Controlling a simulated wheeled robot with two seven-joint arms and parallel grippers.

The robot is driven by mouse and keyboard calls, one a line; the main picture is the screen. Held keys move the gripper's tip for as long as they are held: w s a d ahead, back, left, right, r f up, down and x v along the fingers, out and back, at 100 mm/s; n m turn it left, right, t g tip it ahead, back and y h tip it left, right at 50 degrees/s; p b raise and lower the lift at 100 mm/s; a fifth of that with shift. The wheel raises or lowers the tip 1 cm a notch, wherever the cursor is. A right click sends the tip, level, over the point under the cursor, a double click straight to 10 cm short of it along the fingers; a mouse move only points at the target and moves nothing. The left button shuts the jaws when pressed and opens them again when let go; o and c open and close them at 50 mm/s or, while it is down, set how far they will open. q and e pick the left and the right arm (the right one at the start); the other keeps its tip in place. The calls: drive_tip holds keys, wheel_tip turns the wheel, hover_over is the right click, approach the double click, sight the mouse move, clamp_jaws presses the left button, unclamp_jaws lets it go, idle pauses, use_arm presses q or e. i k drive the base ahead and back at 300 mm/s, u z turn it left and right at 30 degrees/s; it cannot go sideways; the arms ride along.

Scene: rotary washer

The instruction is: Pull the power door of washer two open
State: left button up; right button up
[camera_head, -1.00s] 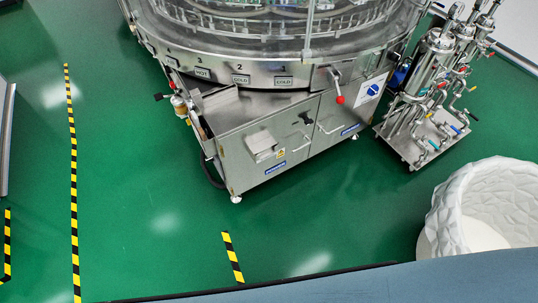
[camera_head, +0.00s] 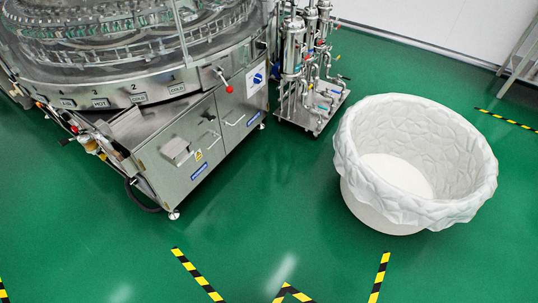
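The washer (camera_head: 130,60) stands at the upper left, a round glass-walled machine on a steel base. Its labelled steel band (camera_head: 140,97) carries several plates such as HOT and COLD. Below the band, the base has steel doors (camera_head: 195,135) with slim handles; they look shut. One door face has a small box (camera_head: 176,149) and a dark latch or knob (camera_head: 208,116). Which door is the power door cannot be read. Neither gripper is in view.
A large white lined bin (camera_head: 415,165) stands on the right. A steel filter cart (camera_head: 310,80) is between the washer and the bin. Yellow-black floor tape (camera_head: 195,275) marks the front. A metal rack (camera_head: 525,55) is at the upper right. Green floor before the washer is clear.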

sight(173, 184)
drive_tip(key=z, duration=0.25)
drive_tip(key=k, duration=0.45)
drive_tip(key=z, duration=0.35)
drive_tip(key=i, duration=1.3)
drive_tip(key=u, duration=1)
